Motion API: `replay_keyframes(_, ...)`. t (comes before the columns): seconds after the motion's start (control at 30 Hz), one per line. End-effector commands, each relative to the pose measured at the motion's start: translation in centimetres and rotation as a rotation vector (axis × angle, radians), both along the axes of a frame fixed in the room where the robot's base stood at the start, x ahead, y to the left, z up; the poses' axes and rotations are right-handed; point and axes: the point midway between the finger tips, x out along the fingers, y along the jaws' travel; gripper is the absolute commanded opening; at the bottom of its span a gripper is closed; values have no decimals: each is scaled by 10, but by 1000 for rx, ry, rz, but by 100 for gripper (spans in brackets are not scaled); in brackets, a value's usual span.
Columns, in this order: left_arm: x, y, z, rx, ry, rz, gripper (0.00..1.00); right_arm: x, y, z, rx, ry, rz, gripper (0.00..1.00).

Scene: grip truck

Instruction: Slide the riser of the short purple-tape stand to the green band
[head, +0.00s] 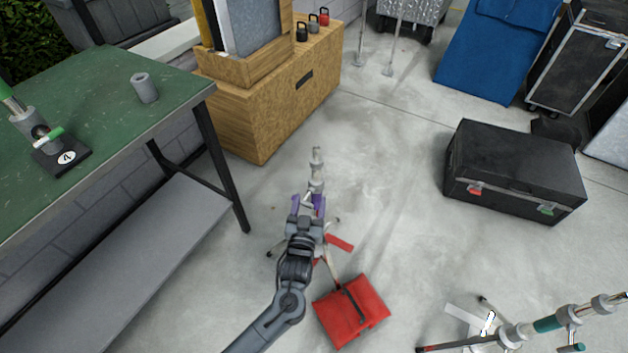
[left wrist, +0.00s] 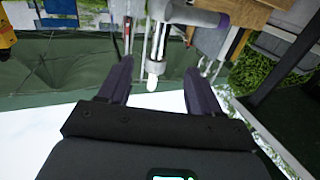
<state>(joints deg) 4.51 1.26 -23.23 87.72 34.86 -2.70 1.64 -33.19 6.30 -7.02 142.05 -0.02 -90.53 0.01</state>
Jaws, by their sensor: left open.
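The short stand (head: 317,172) stands on the concrete floor in the middle of the head view, its grey upper part rising beyond my left gripper. My left gripper (head: 310,206) hides much of its middle and base. In the left wrist view, my left gripper (left wrist: 157,84) is open, with dark purple fingers. A grey metal fitting with a pale rounded tip (left wrist: 153,82) shows between the fingertips, with no finger visibly closed on it. A purple-marked grey tube (left wrist: 215,18) is just above it. I cannot make out a green band on this stand. My right gripper is not in view.
A red sandbag (head: 350,310) lies by the stand's legs. A green-topped bench (head: 100,110) is at left, a wooden box (head: 270,105) behind, and a black case (head: 515,168) at right. Another stand with a teal band (head: 547,325) is lower right.

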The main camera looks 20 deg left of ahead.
Motion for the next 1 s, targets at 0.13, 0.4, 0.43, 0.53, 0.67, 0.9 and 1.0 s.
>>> replay_keyframes(0.13, 15, 4, -5, 1, -1, 0, 64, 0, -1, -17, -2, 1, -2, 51)
replay_keyframes(0.4, 53, 12, -7, 0, -2, 1, 64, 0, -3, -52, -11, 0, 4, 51)
replay_keyframes(0.43, 58, 13, -7, 0, -2, 1, 64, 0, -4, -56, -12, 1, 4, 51)
replay_keyframes(0.53, 72, 16, -6, 0, -1, 1, 64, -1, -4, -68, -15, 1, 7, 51)
replay_keyframes(0.67, 89, 19, -3, 0, 0, 1, 64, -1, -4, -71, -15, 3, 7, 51)
replay_keyframes(0.9, 111, 23, -2, 0, 1, 0, 64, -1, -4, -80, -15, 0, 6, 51)
replay_keyframes(1.0, 116, 25, -2, 1, 2, 0, 64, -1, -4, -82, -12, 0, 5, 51)
